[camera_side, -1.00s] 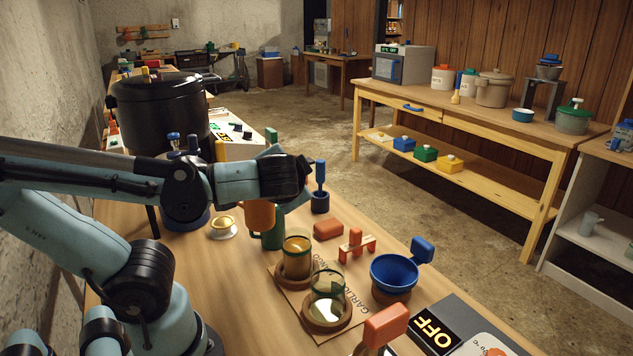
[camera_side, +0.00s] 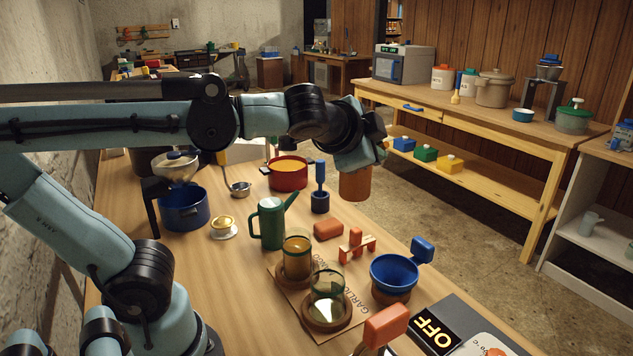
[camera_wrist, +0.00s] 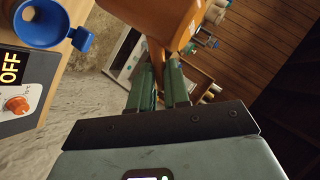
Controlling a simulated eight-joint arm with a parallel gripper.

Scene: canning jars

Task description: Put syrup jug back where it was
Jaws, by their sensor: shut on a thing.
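My gripper (camera_side: 362,155) is raised over the far right edge of the workbench in the side view. It is shut on an orange-brown jug (camera_side: 355,184), which I take for the syrup jug; no label shows. In the wrist view my green fingers (camera_wrist: 164,85) pinch its handle, and its body (camera_wrist: 165,18) fills the top. In the side view the jug hangs below the gripper, clear of the bench top; its upper part is hidden by the gripper. A green long-spouted can (camera_side: 270,224) stands upright on the bench.
Two glass jars stand on round coasters, the nearer one (camera_side: 327,292) in front. A blue funnel (camera_side: 394,272), red pot (camera_side: 288,172), blue pot (camera_side: 184,207) and blue-handled tool (camera_side: 320,188) stand around. Bare wood lies left of the jars. A floor gap separates the other table (camera_side: 470,130).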

